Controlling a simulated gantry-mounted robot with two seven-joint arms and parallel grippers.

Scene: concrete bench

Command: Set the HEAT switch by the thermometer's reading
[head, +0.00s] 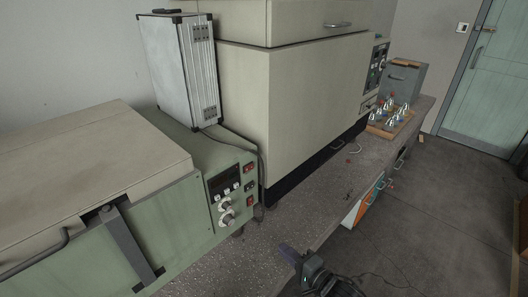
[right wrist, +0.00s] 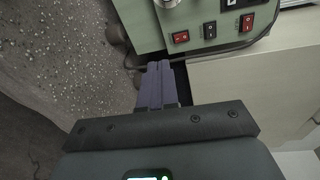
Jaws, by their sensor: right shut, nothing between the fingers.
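The green device (head: 190,215) at the left has a front panel with a dark display (head: 224,180), two pale knobs and a column of small rocker switches. The upper switch (head: 249,168) and lower switch (head: 250,201) are red, the middle one (head: 249,186) dark. In the right wrist view, a red switch (right wrist: 181,37), a black switch (right wrist: 210,29) and another red switch (right wrist: 247,22) show. I cannot read which is HEAT. My right gripper (head: 290,254) is shut and empty, in front of the bench edge, apart from the switches; its fingers (right wrist: 155,70) show dark purple. I cannot make out a thermometer.
A tray of flasks (head: 389,122) and a grey box (head: 404,82) stand farther along the speckled bench (head: 255,243). Open floor (head: 420,210) lies right.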

